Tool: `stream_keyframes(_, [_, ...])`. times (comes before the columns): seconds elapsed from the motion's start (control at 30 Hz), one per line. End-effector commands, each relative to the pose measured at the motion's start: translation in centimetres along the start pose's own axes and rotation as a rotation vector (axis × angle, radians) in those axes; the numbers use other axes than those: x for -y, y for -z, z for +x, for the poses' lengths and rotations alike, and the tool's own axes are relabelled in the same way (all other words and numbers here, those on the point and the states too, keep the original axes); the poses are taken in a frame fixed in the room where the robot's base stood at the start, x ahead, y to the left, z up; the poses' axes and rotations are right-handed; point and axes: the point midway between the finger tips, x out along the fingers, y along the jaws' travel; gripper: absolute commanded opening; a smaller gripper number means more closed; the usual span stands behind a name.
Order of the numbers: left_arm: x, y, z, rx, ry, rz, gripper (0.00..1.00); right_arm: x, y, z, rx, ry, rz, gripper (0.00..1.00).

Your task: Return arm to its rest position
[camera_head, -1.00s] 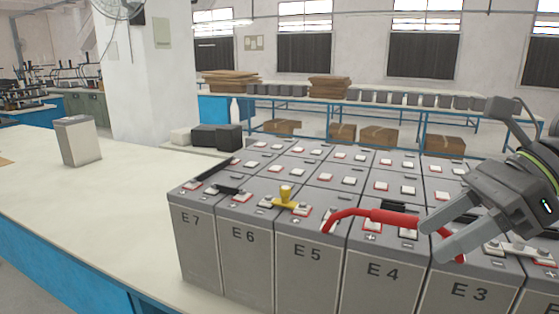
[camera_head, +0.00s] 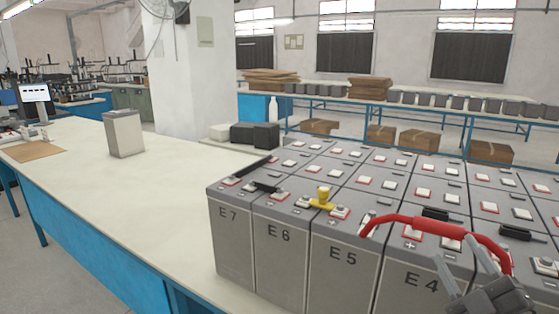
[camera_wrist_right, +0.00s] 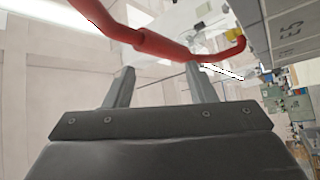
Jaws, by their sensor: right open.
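My right gripper (camera_head: 462,256) shows at the lower right of the head view, in front of the battery block near the cell marked E4 (camera_head: 408,282). Its two fingers are apart with nothing held between them. In the right wrist view the fingers (camera_wrist_right: 158,72) point toward a red curved cable (camera_wrist_right: 150,42), which passes just beyond or beside the tips; I cannot tell whether they touch. In the head view the red cable (camera_head: 435,226) arches over the battery tops, and its right end comes down close behind the gripper. My left gripper is not in view.
Grey batteries (camera_head: 235,245) stand in rows on the pale worktable (camera_head: 100,185). A yellow-handled part (camera_head: 323,196) sits on top near E5. A grey box (camera_head: 123,135) stands at the left. The tabletop left of the batteries is largely clear.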

Motion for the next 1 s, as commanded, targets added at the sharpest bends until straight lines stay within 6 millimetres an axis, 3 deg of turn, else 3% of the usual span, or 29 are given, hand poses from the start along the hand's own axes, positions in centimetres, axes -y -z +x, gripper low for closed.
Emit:
stream_keyframes(0.1, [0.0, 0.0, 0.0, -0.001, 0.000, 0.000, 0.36, 3.8, -5.0, -4.0, 0.294, 0.065, 0.157, 0.51])
stream_keyframes(0.2, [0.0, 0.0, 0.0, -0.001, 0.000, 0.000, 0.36, 7.2, -8.4, -8.4, 0.539, 0.129, 0.276, 0.51])
stream_keyframes(0.33, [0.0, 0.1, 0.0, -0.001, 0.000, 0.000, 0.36, 11.8, -11.1, -15.6, 0.858, 0.229, 0.419, 0.51])
stream_keyframes(0.53, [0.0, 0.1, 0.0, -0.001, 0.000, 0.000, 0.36, 17.1, -11.1, -26.2, 1.262, 0.383, 0.588, 0.51])
stream_keyframes(0.8, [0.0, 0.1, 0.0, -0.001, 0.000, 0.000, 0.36, 20.9, -7.2, -36.9, 1.650, 0.566, 0.744, 0.51])
stream_keyframes(1.0, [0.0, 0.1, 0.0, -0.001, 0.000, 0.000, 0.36, 24.9, -11.0, -37.2, 1.653, 0.573, 0.733, 0.51])
